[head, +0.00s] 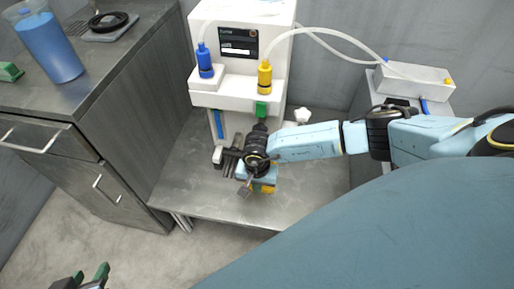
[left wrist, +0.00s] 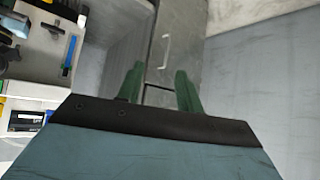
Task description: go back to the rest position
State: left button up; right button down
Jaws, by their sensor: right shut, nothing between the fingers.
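My left gripper (head: 92,279) shows at the bottom left edge of the head view, above the floor. In the left wrist view its two green fingers (left wrist: 159,90) stand apart with nothing between them. My right arm reaches in from the right. My right gripper (head: 262,108) is shut and empty, with its green fingertips in front of the white machine (head: 235,85), just below the yellow bottle (head: 265,78). I cannot tell whether the fingertips touch the machine.
The machine stands on a grey table (head: 310,185) with a blue bottle (head: 205,62) on its front. A grey cabinet (head: 120,110) at left bears a beaker of blue liquid (head: 50,47) and a black ring (head: 108,21). A white box (head: 415,78) stands at right. Floor in front is clear.

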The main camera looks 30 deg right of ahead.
pick_arm(q)
jog(key=shift+s+a+f+g, duration=0.4)
jog(key=shift+s+f+g, duration=0.2)
jog(key=shift+s, duration=0.2)
pick_arm(e)
jog(key=shift+r, duration=0.5)
